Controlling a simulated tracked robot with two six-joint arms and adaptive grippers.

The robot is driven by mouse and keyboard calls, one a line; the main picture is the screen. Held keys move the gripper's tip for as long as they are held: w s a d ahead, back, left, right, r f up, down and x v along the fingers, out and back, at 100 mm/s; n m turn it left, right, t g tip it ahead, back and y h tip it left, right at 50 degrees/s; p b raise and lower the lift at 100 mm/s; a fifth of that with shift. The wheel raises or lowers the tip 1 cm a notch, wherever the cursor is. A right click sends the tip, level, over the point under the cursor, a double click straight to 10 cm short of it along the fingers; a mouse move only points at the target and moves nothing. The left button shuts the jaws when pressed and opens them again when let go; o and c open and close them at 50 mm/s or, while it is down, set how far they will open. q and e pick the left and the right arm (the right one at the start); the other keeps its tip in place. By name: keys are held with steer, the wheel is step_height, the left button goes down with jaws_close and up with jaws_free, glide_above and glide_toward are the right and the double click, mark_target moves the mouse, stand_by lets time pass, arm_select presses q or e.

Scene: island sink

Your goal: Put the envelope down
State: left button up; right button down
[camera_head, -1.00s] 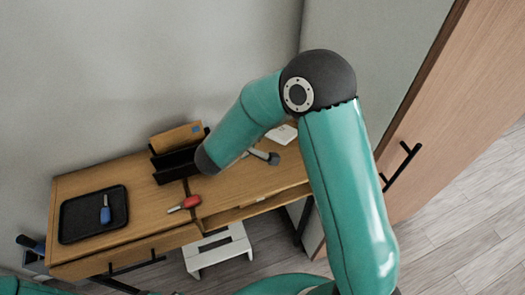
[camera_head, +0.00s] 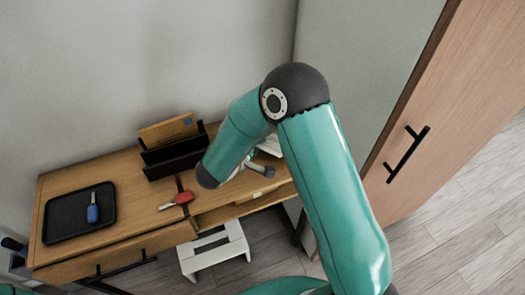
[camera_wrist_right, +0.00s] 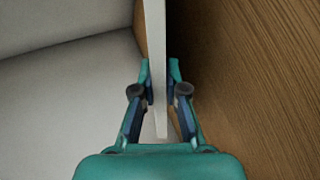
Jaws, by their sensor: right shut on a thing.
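A thin pale envelope (camera_wrist_right: 156,45) stands edge-on between the fingers of my right gripper (camera_wrist_right: 160,88) in the right wrist view. The gripper is shut on it. In the head view a white piece (camera_head: 270,146), apparently this envelope, shows above the desk (camera_head: 130,167), partly behind my right arm. My right fingers are mostly hidden there, so I cannot tell whether the envelope touches the desk. A brown envelope (camera_head: 165,132) with a blue patch stands in the black letter holder (camera_head: 175,160) at the back of the desk. My left gripper is not in view.
A black tray (camera_head: 62,233) with a blue-handled tool (camera_head: 93,210) lies on the desk's left side. A red-handled screwdriver (camera_head: 180,200) lies near the front edge. A white step stool (camera_head: 215,252) stands below. A tall wooden cabinet (camera_head: 450,130) is at right.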

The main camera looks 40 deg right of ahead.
steer(key=c, duration=1.4)
jaws_free()
steer(key=shift+a, duration=0.1)
steer(key=shift+v, duration=3.95)
steer(key=r+p, duration=0.1)
steer(key=r, duration=0.1)
steer(key=a+r, duration=0.1)
steer(key=r, duration=0.2)
steer(key=s+a+r+p, duration=0.1)
steer(key=r, duration=0.1)
steer(key=shift+a+r+p, duration=0.2)
steer(key=shift+r+p, duration=0.1)
steer(key=shift+p, duration=0.05)
